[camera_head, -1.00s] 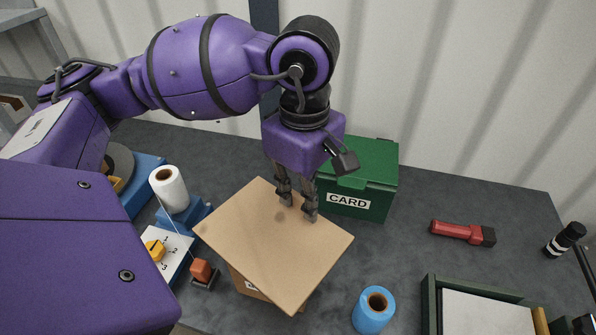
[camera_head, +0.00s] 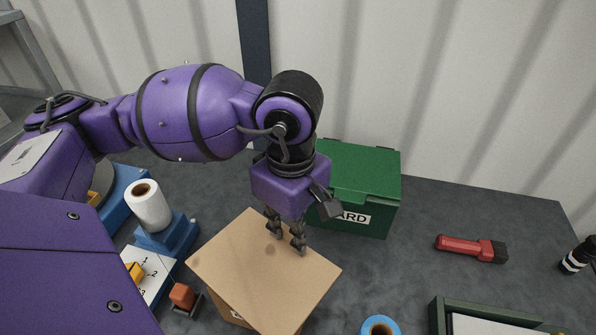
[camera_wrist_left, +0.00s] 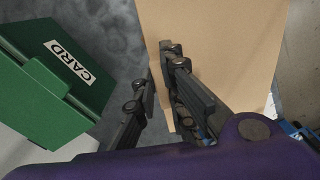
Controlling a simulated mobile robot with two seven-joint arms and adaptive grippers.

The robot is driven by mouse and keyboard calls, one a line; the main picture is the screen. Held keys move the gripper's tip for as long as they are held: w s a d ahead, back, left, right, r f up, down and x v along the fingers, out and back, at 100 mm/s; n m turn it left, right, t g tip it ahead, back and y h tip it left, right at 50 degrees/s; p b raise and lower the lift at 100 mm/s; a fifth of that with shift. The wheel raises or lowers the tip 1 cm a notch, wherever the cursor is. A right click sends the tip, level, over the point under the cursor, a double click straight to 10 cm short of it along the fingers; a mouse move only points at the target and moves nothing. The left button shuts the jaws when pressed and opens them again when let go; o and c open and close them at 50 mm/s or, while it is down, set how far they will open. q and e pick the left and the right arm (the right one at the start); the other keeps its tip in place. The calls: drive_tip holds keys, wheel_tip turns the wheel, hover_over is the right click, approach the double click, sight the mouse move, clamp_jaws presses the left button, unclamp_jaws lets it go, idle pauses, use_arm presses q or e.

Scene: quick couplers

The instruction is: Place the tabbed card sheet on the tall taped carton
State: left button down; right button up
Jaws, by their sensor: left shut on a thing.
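The card sheet (camera_head: 245,270) is a flat tan square. My left gripper (camera_head: 287,240) is shut on its far edge; in the left wrist view, the fingers (camera_wrist_left: 163,75) lie at the edge of the sheet (camera_wrist_left: 225,40). The sheet covers the top of a brown carton (camera_head: 225,308), whose label shows partly at the bottom of the head view. Whether the sheet rests on the carton or hovers just above it, I cannot tell. The tab is not clear. My right gripper is not in view.
A green box marked CARD (camera_head: 362,185) stands close behind the gripper. A white roll on a blue stand (camera_head: 148,205) and an orange block (camera_head: 183,296) are left of the carton.

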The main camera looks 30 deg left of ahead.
use_arm(q)
drive_tip(key=shift+f, duration=0.3)
drive_tip(key=c, duration=1.8)
unclamp_jaws()
drive_tip(key=shift+w+a+r, duration=0.1)
wheel_tip(320, 180, up, 12)
drive_tip(key=shift+r, duration=0.25)
